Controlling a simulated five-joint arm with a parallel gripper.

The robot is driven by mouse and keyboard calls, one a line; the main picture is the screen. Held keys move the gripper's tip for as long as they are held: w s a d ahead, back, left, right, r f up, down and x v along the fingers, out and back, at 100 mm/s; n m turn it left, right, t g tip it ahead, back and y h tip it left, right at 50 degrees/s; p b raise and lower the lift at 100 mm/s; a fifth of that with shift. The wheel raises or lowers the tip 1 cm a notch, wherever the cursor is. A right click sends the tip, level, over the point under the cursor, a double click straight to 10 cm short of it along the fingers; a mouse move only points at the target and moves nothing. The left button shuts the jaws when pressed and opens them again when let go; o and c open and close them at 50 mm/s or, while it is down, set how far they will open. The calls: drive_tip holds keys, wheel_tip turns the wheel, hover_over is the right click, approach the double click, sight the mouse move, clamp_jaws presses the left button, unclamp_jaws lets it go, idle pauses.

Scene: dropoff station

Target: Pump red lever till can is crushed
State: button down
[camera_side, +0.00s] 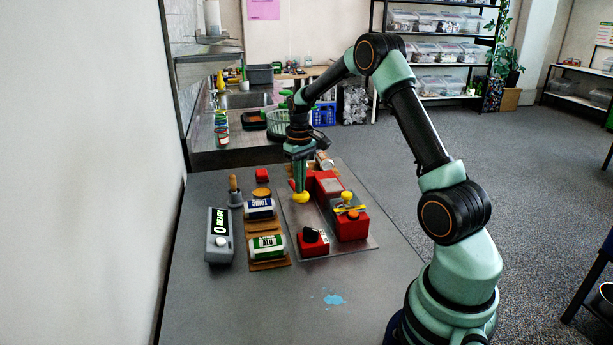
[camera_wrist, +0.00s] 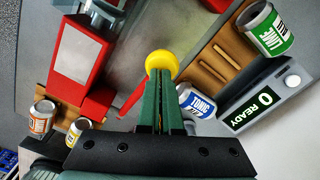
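The lever's yellow knob (camera_side: 301,198) is right below my gripper (camera_side: 300,187). In the wrist view the knob (camera_wrist: 161,62) shows at my fingertips, and a red rod (camera_wrist: 131,100), seemingly the lever, runs behind the fingers. The two green fingers are together with only a thin seam between them. They appear to touch the knob, but it is not clearly between them. The red crusher housing (camera_side: 327,186), with a grey panel on top, stands on a grey plate (camera_side: 303,212). I cannot see a can inside it.
A blue-white TONIC can (camera_side: 260,209) and a green LIME can (camera_side: 267,246) lie on wooden racks. A grey box reading 0 READY (camera_side: 220,236) stands left. A red block with a yellow top (camera_side: 352,222) and a red-black block (camera_side: 313,243) are near the front.

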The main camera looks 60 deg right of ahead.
sight(300, 198)
drive_tip(key=shift+f, duration=0.15)
drive_tip(key=shift+s+a+f, duration=0.1)
drive_tip(key=shift+f, duration=2.25)
drive_tip(key=shift+w+d+r, duration=0.15)
drive_tip(key=shift+r, duration=1.1)
drive_tip(key=shift+w+d+r, duration=0.1)
drive_tip(key=shift+r, duration=1.2)
drive_tip(key=shift+w+d+r, duration=0.15)
drive_tip(key=shift+r, duration=1.1)
